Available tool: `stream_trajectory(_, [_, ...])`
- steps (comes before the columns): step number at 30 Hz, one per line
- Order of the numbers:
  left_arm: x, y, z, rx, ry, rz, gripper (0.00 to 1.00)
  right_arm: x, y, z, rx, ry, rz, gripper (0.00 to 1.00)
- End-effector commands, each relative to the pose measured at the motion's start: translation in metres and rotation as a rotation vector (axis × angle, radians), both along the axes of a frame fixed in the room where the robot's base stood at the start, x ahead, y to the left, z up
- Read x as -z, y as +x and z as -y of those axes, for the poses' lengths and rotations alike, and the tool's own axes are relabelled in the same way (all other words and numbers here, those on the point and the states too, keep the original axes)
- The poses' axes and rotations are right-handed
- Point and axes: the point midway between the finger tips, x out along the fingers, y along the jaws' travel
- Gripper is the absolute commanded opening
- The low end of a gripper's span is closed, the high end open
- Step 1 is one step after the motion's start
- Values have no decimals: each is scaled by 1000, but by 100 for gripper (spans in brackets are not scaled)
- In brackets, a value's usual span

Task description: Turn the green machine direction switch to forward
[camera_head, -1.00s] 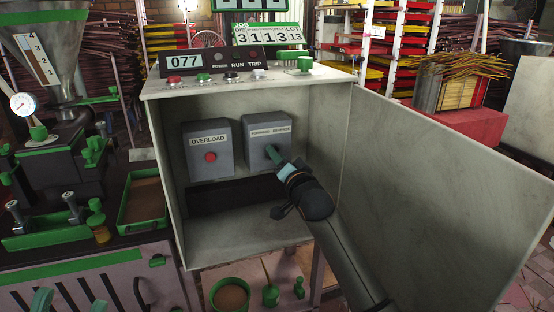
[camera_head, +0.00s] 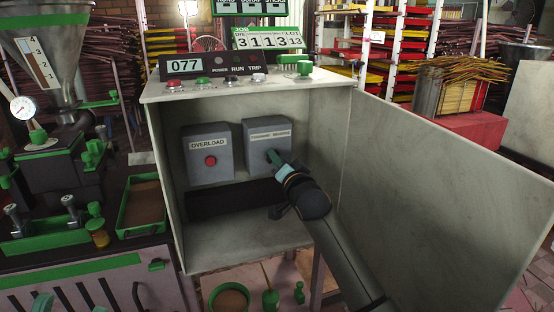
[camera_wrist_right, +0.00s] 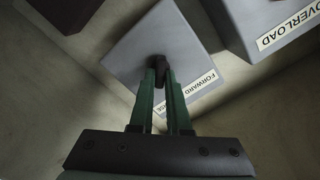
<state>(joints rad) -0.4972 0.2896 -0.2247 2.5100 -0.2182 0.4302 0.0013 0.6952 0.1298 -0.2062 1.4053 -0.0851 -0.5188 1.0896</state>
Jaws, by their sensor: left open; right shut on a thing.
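The direction switch is a grey box (camera_head: 268,135) labelled FORWARD and REVERSE inside an open cabinet; it also shows in the right wrist view (camera_wrist_right: 130,45). Its dark knob (camera_wrist_right: 158,62) sits on the box front. My right gripper (camera_head: 273,158) reaches the box from the front. In the right wrist view its two green fingers (camera_wrist_right: 160,78) are shut on the knob, one on each side. The fingers hide part of the knob and label, so I cannot tell the setting. My left gripper (camera_head: 70,305) is open at the bottom left edge, mostly cut off, away from the switch.
A grey box with a red button, labelled OVERLOAD (camera_head: 208,143), is left of the switch. The cabinet door (camera_head: 440,190) stands open at the right. Coloured buttons (camera_head: 204,78) and a 077 display (camera_head: 184,66) are on top. The cabinet floor (camera_head: 240,240) is clear.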

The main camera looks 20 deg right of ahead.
Motion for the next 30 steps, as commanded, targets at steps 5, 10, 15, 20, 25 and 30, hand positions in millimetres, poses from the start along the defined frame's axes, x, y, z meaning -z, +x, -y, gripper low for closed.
stream_trajectory(5, [0,0,0,1,1,0,50,0,0,0,0,0,0,0])
stream_trajectory(10, [0,0,0,1,1,0,50,0,0,0,0,0,0,0])
stream_trajectory(15, [-4,0,0,-1,2,2,50,-1,0,0,0,-16,-1,0])
stream_trajectory(20, [-13,0,0,-6,10,8,50,-2,0,0,0,-72,0,0])
stream_trajectory(25, [-27,-1,0,-20,27,23,50,-3,0,-1,1,-170,4,0])
stream_trajectory(30, [-1,27,-8,-72,20,-156,50,-4,0,-1,1,-284,6,0])
